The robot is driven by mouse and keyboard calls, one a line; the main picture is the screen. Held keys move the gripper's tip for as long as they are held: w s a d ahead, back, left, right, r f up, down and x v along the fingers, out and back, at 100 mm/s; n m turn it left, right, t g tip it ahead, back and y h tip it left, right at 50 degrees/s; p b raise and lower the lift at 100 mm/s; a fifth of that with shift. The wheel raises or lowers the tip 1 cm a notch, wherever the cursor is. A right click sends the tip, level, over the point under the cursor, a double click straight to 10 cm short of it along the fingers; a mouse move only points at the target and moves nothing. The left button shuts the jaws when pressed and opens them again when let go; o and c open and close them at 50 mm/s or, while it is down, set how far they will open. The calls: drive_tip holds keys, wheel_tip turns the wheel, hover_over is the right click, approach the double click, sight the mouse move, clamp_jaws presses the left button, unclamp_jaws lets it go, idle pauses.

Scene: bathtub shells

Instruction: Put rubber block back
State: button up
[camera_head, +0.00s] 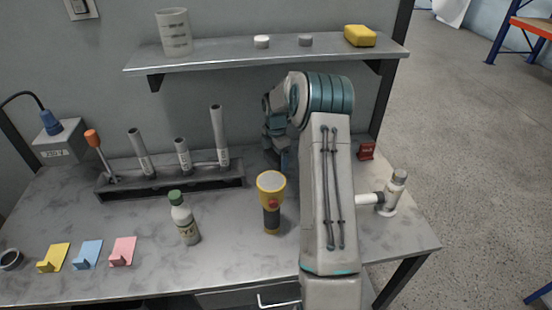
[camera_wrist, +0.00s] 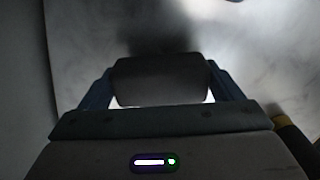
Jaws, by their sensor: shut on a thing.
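My gripper (camera_head: 280,152) points down over the back of the workbench, right of the tool rack and behind the flashlight, partly covered by my own arm. In the wrist view, my gripper (camera_wrist: 160,75) is shut on a dark, rounded-edged block (camera_wrist: 160,82), which looks like the rubber block. It sits squarely between the two blue-grey fingers. In the head view the block cannot be made out clearly. Whether it touches the bench top cannot be told.
A yellow flashlight (camera_head: 271,203) stands in front of the gripper. The tool rack (camera_head: 170,181) is to its left, a green-capped bottle (camera_head: 185,220) nearer. A red item (camera_head: 367,151) lies right of my arm. The shelf (camera_head: 270,58) above holds a yellow block (camera_head: 359,36).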

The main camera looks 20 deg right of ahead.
sight(276, 155)
drive_tip(key=shift+f, duration=0.85)
drive_tip(key=shift+f, duration=0.1)
drive_tip(key=o, duration=0.9)
drive_tip(key=shift+f, duration=0.1)
drive_tip(key=shift+o, duration=0.2)
drive_tip(key=shift+r+b, duration=0.6)
drive_tip(key=shift+r, duration=3.35)
